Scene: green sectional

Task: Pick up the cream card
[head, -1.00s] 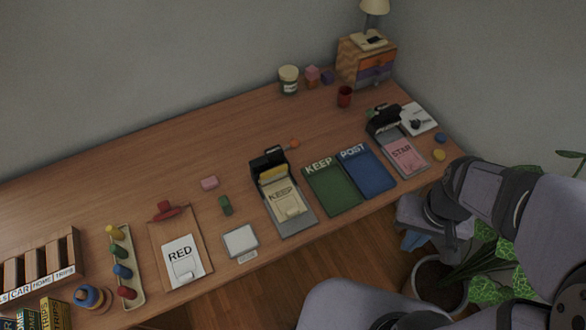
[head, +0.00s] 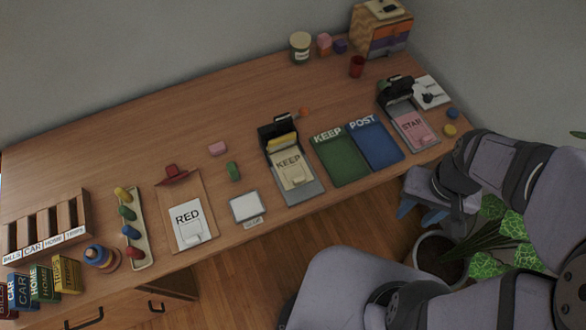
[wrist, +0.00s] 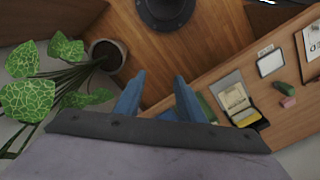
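The cream card (head: 291,169), marked KEEP, lies on a grey holder (head: 310,190) with a black upright back part, near the middle of the desk. A cream tab shows on its lower part. In the wrist view the cream card (wrist: 235,99) is small and right of the fingers. My gripper (head: 418,213) is in front of the desk edge at right, well apart from the card. In the wrist view its two blue fingers (wrist: 158,95) are spread with nothing between them.
Green KEEP (head: 341,160) and blue POST (head: 376,146) mats lie right of the card. A pink STAR card (head: 412,128) sits in a similar holder. A RED card (head: 188,225) lies left. A potted plant (head: 440,258) stands by my arm.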

